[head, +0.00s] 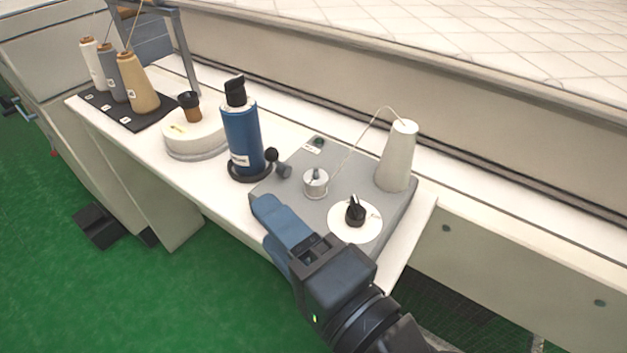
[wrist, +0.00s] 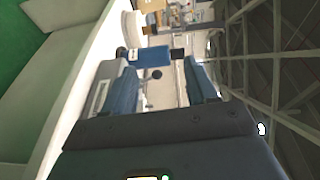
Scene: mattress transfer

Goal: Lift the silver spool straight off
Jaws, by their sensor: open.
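The silver spool (head: 314,187) is a small metallic bobbin upright on a thin post on top of the grey machine box (head: 282,184), near the middle of the head view. A thread runs to the box from the tall white cone (head: 397,157). My gripper (head: 268,228) is open and empty, at the box's front left edge, in front of and to the left of the spool and apart from it. In the wrist view my gripper's two blue fingers (wrist: 160,80) stand wide apart with nothing between them. I cannot make out the spool there.
A dark knob (head: 355,211) on a white disc stands right of the spool. A blue bottle (head: 243,138) and black ball knob (head: 271,155) stand left. Farther left are a round white base (head: 196,138) and several thread cones (head: 138,84). A quilted mattress (head: 480,40) lies behind.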

